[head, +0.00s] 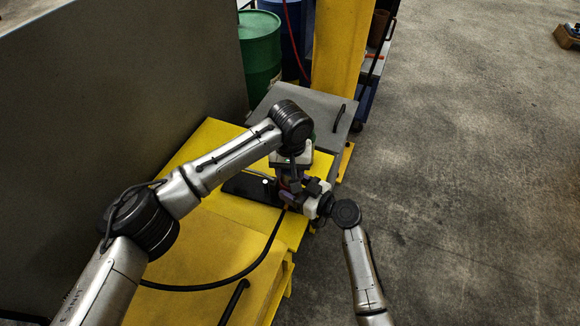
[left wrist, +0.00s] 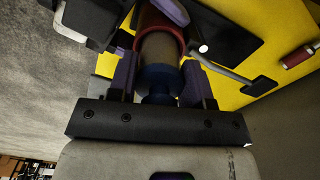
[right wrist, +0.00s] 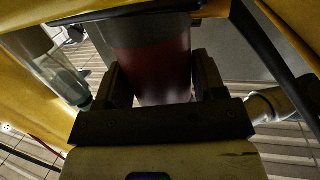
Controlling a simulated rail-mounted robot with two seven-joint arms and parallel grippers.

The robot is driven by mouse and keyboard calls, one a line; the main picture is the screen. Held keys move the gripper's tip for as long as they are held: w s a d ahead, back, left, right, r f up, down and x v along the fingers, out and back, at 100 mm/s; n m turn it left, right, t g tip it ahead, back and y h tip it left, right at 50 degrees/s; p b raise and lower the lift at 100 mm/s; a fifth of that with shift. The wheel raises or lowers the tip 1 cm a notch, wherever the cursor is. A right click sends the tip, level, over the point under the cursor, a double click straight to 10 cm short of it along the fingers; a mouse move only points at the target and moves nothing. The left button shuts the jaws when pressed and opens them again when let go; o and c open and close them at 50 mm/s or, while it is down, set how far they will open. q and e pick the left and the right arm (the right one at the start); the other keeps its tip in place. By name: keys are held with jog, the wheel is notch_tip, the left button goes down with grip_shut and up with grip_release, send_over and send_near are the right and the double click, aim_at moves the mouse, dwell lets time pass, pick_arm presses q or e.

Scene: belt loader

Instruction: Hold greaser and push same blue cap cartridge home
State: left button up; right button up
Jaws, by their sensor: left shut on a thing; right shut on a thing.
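In the left wrist view a cartridge with a dark blue cap (left wrist: 160,82) stands between the purple fingers of my left gripper (left wrist: 158,68), which is shut on it. The cartridge's far part sits inside a dark red ring (left wrist: 178,37), which I take for the greaser's open end; its depth cannot be told. In the right wrist view my right gripper (right wrist: 162,75) is shut around a reddish cylinder (right wrist: 152,60), the greaser's body. In the head view both grippers meet over the yellow bench's right edge, and the arms mostly hide the greaser and cartridge.
The yellow bench (head: 225,237) has a grey box with a handle (head: 298,100) behind. A black hose (head: 228,281) curves across the bench. A clear tube with a green end (right wrist: 62,80) is left of my right gripper. A green drum (head: 259,55) stands behind.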

pick_arm(q)
jog(key=shift+f, duration=0.1)
jog(key=o, duration=1.2)
notch_tip(320, 180, up, 12)
jog(key=shift+r, duration=0.1)
